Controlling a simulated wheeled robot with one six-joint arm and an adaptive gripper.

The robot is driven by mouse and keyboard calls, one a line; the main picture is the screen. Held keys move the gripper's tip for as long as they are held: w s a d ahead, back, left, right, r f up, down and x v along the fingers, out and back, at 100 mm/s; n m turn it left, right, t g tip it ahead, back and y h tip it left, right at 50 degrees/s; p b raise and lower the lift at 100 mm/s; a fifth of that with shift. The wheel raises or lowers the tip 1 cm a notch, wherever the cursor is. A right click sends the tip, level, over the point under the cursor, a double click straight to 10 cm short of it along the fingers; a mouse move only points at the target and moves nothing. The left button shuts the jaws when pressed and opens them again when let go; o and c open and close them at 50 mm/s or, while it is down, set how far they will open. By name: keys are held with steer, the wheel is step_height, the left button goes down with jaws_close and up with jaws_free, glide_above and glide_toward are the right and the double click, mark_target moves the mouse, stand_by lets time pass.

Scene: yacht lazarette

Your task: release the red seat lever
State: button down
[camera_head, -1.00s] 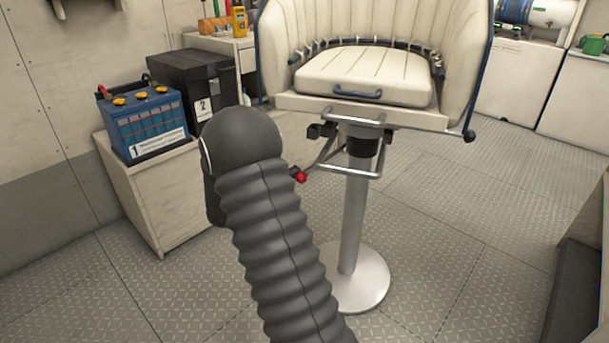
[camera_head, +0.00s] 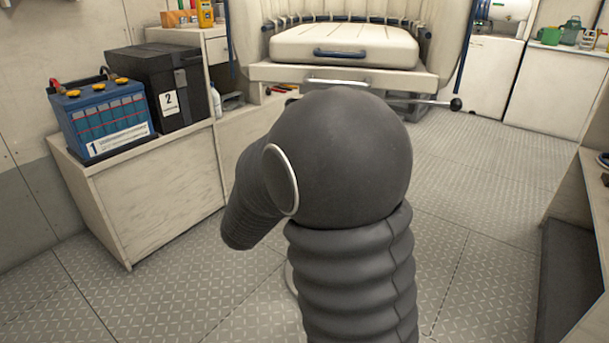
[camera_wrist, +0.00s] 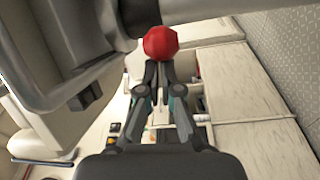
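The red knob (camera_wrist: 160,43) of the seat lever shows in the wrist view, at the top centre under the seat frame. My gripper (camera_wrist: 160,70) has its two slim fingers drawn close together, with the tips right at the knob's lower edge. I cannot tell whether they touch it, and no grip around it shows. The cream seat (camera_head: 345,47) stands at the back in the head view. My arm covers its pedestal and the red lever there.
A blue battery (camera_head: 101,118) and a black box (camera_head: 165,85) stand on a pale cabinet (camera_head: 165,200) at the left. A black-tipped rod (camera_head: 456,104) sticks out at the seat's right. A bench (camera_head: 590,215) edges the right side. Patterned floor (camera_head: 480,200) is clear between.

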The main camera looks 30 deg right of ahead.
steer(key=shift+s+d+f+g, duration=0.15)
steer(key=shift+s+d+g, duration=0.15)
steer(key=shift+s+d, duration=0.15)
steer(key=shift+d, duration=0.1)
steer(key=w+a, duration=0.3)
steer(key=a, duration=0.1)
steer(key=s+a, duration=0.5)
steer(key=s, duration=0.2)
steer(key=shift+r, duration=0.2)
steer(key=shift+a, duration=0.1)
stand_by(0.4)
